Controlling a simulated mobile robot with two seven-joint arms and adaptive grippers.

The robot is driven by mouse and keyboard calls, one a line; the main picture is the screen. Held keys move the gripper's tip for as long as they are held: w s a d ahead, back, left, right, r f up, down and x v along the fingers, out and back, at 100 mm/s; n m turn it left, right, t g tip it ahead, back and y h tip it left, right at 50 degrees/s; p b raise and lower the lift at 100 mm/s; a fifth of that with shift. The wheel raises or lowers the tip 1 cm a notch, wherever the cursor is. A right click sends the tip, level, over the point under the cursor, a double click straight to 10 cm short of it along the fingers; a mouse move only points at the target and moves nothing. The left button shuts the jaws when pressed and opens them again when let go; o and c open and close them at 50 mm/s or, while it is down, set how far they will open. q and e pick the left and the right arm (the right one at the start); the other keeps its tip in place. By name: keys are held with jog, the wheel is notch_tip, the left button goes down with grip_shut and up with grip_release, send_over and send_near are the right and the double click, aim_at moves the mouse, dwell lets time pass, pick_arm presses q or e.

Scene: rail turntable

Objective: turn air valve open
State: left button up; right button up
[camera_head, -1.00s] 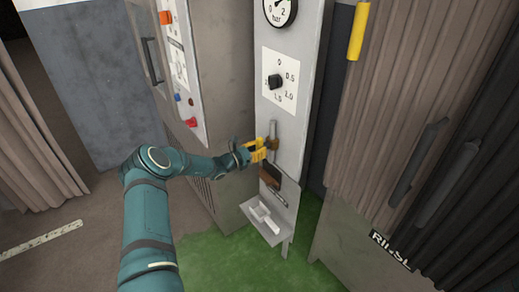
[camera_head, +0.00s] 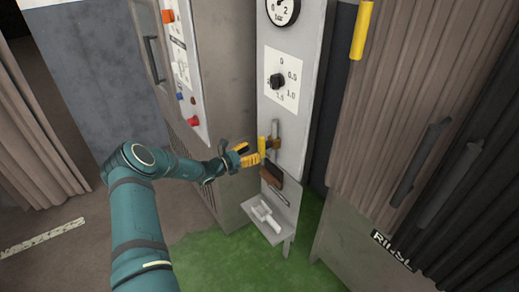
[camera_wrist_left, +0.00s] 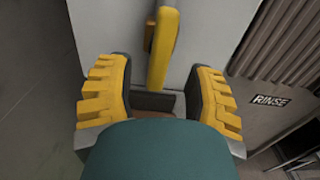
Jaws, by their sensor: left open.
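The air valve has an upright yellow lever (camera_head: 262,148) beside a brass body (camera_head: 274,144) under a grey pipe (camera_head: 275,127), on the front of the light grey panel. My left gripper (camera_head: 251,156) is just left of the lever, its yellow-padded fingers pointing at the panel. In the left wrist view the lever (camera_wrist_left: 163,50) stands between the two open, spread fingers of the gripper (camera_wrist_left: 160,80), with a gap on each side. Part of the brass body (camera_wrist_left: 148,38) shows behind it. The lever's lower end is hard to see. My right gripper is out of view.
On the panel, a pressure gauge (camera_head: 283,10) and a black knob on a white dial (camera_head: 277,81) sit above the valve. A brown block (camera_head: 272,175) and a small shelf (camera_head: 257,223) are below. A cabinet with coloured buttons (camera_head: 187,65) stands left, ribbed doors (camera_head: 385,120) right.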

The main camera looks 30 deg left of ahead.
pick_arm(q)
jog(key=v, duration=0.7)
jog(key=shift+w+d, duration=0.1)
jog(key=shift+d, duration=0.05)
jog(key=s+d+f+m+g+h, duration=0.1)
jog(key=s+d+f+m+g, duration=0.25)
jog(key=d, duration=0.55)
jog(key=s+d+f+m+g+h, duration=0.1)
jog(key=s+d+f+m+g, duration=0.3)
jog(key=d, duration=0.5)
jog(key=s+d+f+m+g+h, duration=0.1)
jog(key=s+d+f+m+g, duration=0.1)
jog(key=d+f+m+g, duration=0.5)
jog(key=s+d+r+m+y, duration=0.3)
jog(key=s+d+m+y, duration=0.3)
jog(key=s+d+m, duration=0.7)
jog(key=s+m, duration=0.2)
jog(key=shift+s+r, duration=0.2)
jog(key=shift+s, duration=0.1)
